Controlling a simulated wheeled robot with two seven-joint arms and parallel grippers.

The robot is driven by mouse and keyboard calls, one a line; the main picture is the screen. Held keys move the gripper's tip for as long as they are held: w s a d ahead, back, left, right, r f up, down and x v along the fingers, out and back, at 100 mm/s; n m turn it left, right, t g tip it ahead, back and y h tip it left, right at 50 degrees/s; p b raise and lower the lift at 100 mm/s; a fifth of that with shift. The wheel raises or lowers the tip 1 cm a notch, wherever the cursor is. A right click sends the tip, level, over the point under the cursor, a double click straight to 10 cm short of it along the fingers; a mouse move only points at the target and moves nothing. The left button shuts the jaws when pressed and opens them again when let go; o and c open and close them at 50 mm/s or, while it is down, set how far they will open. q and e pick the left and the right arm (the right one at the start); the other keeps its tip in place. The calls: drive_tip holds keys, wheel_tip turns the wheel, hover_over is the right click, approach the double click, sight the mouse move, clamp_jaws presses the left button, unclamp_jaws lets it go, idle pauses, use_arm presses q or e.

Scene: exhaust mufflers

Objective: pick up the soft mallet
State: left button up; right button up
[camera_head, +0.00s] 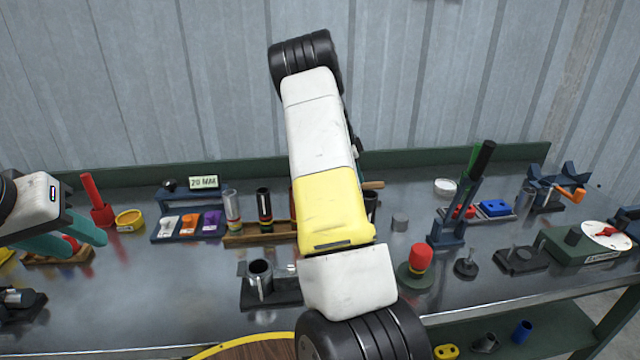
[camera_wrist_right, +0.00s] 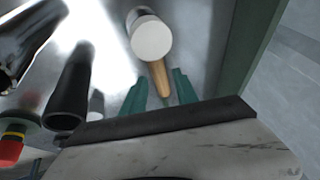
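The soft mallet has a pale, round head and a wooden handle. In the right wrist view the mallet (camera_wrist_right: 160,78) lies with its handle toward my right gripper (camera_wrist_right: 160,88). The teal fingers are open, one on each side of the handle, with gaps visible. In the head view a short piece of light wood, which looks like the mallet's handle (camera_head: 373,185), shows just right of my right arm; the mallet's head and my right gripper are hidden behind that arm. My left gripper (camera_head: 86,246) is open at the far left, over the bench near a red part on a wooden block.
Dark upright cylinders stand near the mallet, one a black tube (camera_wrist_right: 72,88). A red mushroom button (camera_head: 420,258) stands right of my arm. A wooden rack (camera_head: 258,232) and a tray of coloured parts (camera_head: 187,226) are left. A green back rail (camera_head: 430,156) edges the bench.

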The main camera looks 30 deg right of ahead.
drive_tip(key=x, duration=0.7)
drive_tip(key=shift+s+f, duration=0.15)
drive_tip(key=shift+f, duration=0.1)
clamp_jaws()
